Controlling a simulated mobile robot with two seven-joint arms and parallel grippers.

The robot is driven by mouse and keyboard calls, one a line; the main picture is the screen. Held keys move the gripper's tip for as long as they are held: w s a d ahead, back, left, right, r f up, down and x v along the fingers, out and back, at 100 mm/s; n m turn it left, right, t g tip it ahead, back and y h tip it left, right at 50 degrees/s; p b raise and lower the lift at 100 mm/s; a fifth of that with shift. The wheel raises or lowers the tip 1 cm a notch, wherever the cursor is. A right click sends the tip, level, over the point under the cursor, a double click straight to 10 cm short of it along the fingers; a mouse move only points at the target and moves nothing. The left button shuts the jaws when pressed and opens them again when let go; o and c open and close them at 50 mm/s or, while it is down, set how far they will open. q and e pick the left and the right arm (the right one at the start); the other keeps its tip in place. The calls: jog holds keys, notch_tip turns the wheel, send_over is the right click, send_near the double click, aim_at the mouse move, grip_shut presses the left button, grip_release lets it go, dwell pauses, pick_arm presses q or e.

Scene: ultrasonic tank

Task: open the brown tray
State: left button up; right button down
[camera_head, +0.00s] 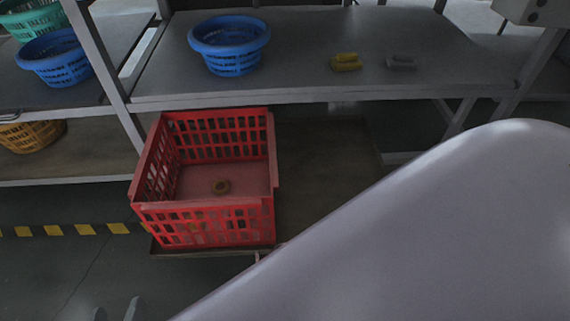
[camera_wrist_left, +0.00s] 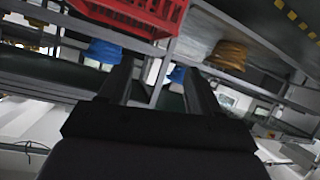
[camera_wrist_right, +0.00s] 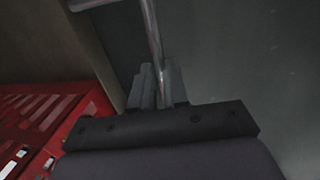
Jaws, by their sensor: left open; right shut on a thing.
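The brown tray (camera_head: 325,170) lies below the grey table top and carries a red basket on its left part. Its front edge stands out past the front of the lower shelf on the left, so it looks drawn out. My right gripper (camera_wrist_right: 160,88) is shut on a thin metal handle bar (camera_wrist_right: 152,30) in the right wrist view. In the head view my own pale arm link hides that gripper, the handle and the tray's right front. My left gripper (camera_head: 117,311) is open and empty, low at the left, apart from the tray; its fingers also show in the left wrist view (camera_wrist_left: 158,85).
On the table top (camera_head: 300,60) stand a blue basket (camera_head: 229,45), yellow pieces (camera_head: 345,62) and grey pieces (camera_head: 401,63). A yellow-striped floor line (camera_head: 85,229) and open floor lie at the left.

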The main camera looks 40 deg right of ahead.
jog(key=c, duration=1.1)
grip_release()
pick_arm(q)
jog(key=shift+r, duration=0.1)
pick_arm(e)
jog(key=shift+r, duration=0.1)
jog(key=shift+r+p, duration=0.3)
pick_arm(q)
jog(key=a+p, duration=0.1)
jog(key=s+a+y+p, duration=0.1)
jog(key=p, duration=0.1)
jog(key=a+p, duration=0.1)
jog(key=shift+s+a+g+y, duration=0.25)
jog(key=shift+a+g+y, duration=0.05)
jog(key=shift+y, duration=0.1)
pick_arm(e)
jog(key=r, duration=0.4)
jog(key=s+r, duration=0.1)
jog(key=r, duration=0.1)
jog(key=shift+a+r, duration=0.15)
jog(key=shift+a, duration=0.25)
